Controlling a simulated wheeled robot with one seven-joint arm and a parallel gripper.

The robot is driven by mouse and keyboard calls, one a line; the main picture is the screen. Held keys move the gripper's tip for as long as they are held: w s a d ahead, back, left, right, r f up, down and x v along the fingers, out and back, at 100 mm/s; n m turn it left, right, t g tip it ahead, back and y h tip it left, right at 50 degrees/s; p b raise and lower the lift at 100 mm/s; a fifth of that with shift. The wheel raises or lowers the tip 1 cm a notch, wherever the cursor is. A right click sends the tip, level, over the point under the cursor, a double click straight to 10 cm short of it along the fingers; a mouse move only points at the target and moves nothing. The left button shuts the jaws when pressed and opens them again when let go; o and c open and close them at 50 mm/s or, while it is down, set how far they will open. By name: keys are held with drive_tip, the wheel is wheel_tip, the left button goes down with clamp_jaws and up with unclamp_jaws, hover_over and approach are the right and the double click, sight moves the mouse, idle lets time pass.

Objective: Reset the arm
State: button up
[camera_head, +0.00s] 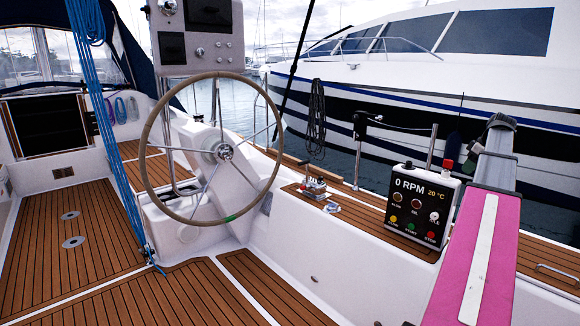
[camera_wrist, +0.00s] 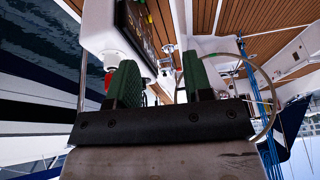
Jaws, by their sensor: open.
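My gripper (camera_wrist: 160,82) shows in the wrist view as two green fingers standing apart on a dark mount, with nothing visible held between them. The wrist picture is turned upside down. In the head view my pink arm (camera_head: 476,258) with a white stripe rises at the right, up to a grey joint beside the engine panel. The fingers are hard to make out there. The engine panel (camera_head: 421,205), a black-faced white box reading 0 RPM, also shows beyond the fingers in the wrist view (camera_wrist: 135,35).
A steering wheel (camera_head: 212,148) stands left of centre. Small lever controls (camera_head: 315,187) sit on the wooden side deck. Blue ropes (camera_head: 104,120) hang at the left. A white motor yacht (camera_head: 505,90) lies alongside at the right. The teak floor (camera_head: 85,235) at the left is clear.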

drive_tip(key=a+f+m+g+h, duration=0.15)
drive_tip(key=a+f+m, duration=0.25)
drive_tip(key=a+f, duration=1.9)
drive_tip(key=s+a+f+m, duration=0.1)
drive_tip(key=s+a+f, duration=0.4)
drive_tip(key=a, duration=0.3)
drive_tip(key=s+a+f+m+g+h, duration=0.1)
drive_tip(key=s+a+f, duration=0.3)
drive_tip(key=a+f, duration=0.2)
drive_tip(key=s+a+f+m, duration=0.1)
drive_tip(key=s+a+f, duration=0.4)
drive_tip(key=a, duration=0.5)
drive_tip(key=shift+s+f+m, duration=0.2)
drive_tip(key=shift+s+m, duration=0.1)
drive_tip(key=shift+g+h, duration=0.25)
